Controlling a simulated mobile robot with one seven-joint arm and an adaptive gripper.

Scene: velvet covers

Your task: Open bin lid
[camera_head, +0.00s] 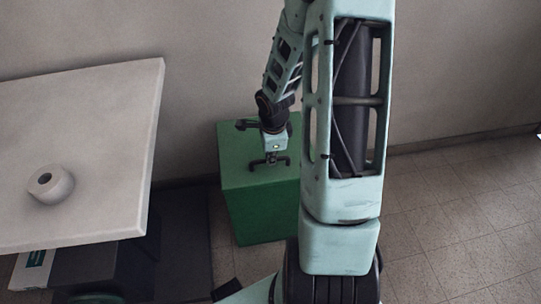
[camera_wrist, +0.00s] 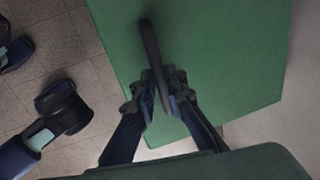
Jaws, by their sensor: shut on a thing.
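The green bin (camera_head: 262,215) stands on the floor against the wall, partly hidden by my arm. Its flat green lid (camera_head: 237,173) lies level on top, with no gap showing in the head view. In the wrist view the lid (camera_wrist: 225,55) fills the upper middle. A dark bar-like handle (camera_wrist: 150,45) rises from it between my fingertips. My gripper (camera_wrist: 164,97) is shut on this handle. In the head view my gripper (camera_head: 269,161) points down over the lid, and the grip itself is too small to make out.
A white table (camera_head: 100,110) with a round white object (camera_head: 50,184) on it stands left of the bin. A dark box-like thing (camera_head: 85,268) is under the table. The wall (camera_head: 210,60) is close behind the bin. Tiled floor (camera_head: 450,200) is clear on the right.

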